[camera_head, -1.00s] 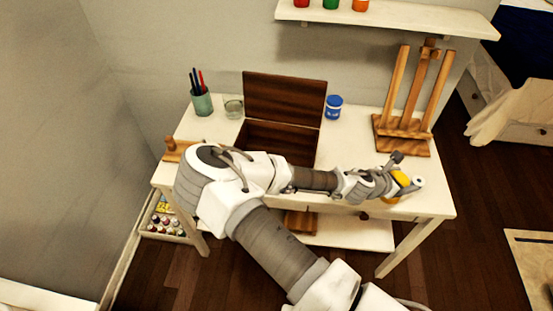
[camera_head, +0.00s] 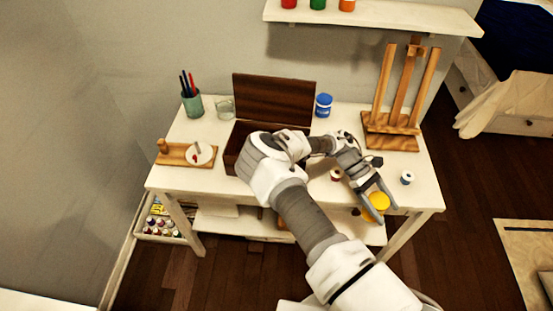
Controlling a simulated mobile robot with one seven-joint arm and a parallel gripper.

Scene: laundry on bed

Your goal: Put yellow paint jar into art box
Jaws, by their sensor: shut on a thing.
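The yellow paint jar (camera_head: 379,202) is at the front right of the white table, seen from above with its yellow top showing. My gripper (camera_head: 378,207) is shut on it, with one finger on each side. Whether the jar touches the table or hangs just above it is unclear. The art box (camera_head: 235,147) is a dark wooden box at the back middle of the table. Its lid (camera_head: 273,100) stands open against the wall side. My arm covers much of the box's inside and its right part.
A blue jar (camera_head: 323,105), a glass (camera_head: 225,108) and a pen cup (camera_head: 193,104) stand near the box. A wooden easel (camera_head: 395,125) is at the back right. Small pots (camera_head: 336,175) (camera_head: 407,178) stand near my gripper. A wooden board (camera_head: 186,155) lies left. A shelf (camera_head: 370,14) hangs above.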

